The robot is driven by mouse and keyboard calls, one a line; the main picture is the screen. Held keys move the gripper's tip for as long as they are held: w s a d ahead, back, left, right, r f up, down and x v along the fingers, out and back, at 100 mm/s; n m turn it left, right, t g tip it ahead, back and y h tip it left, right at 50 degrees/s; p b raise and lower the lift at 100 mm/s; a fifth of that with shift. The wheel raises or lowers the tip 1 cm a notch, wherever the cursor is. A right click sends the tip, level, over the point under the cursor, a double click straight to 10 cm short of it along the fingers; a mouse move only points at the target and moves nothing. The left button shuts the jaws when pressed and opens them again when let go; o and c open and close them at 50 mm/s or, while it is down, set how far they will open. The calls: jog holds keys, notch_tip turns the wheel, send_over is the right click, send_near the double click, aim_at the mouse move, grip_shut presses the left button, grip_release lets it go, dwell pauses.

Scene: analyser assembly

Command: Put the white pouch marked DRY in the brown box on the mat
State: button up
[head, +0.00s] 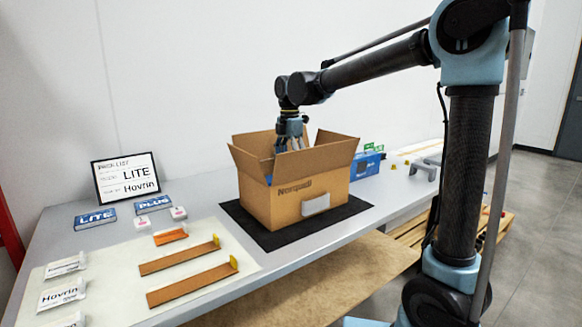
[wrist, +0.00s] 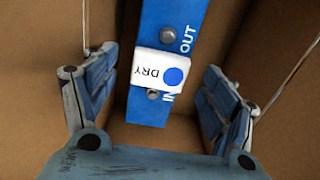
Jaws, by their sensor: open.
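The brown box (head: 285,205) stands with its flaps up on the black mat (head: 345,225). My gripper (head: 290,135) reaches down into the box from above, its tips hidden by the flaps in the head view. In the wrist view my gripper (wrist: 160,75) is open, one finger on each side of the white pouch marked DRY (wrist: 145,72). The pouch has a blue dot and appears to lie across a blue part (wrist: 160,18) marked IN and OUT inside the box. Neither finger visibly touches the pouch. Brown cardboard (wrist: 40,30) shows around it.
On the table left of the box are a framed sign (head: 125,177), blue LITE (head: 95,218) and PLUS (head: 152,204) packs, two small white pieces, brown strips (head: 180,257) and Hovrin bags (head: 62,294). A blue carton (head: 366,164) and grey bracket (head: 426,168) stand to the right.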

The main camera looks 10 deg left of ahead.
notch_tip(320, 180, up, 10)
jog(key=shift+r, duration=0.2)
dwell(1.4)
jog(key=shift+r, duration=0.1)
dwell(0.4)
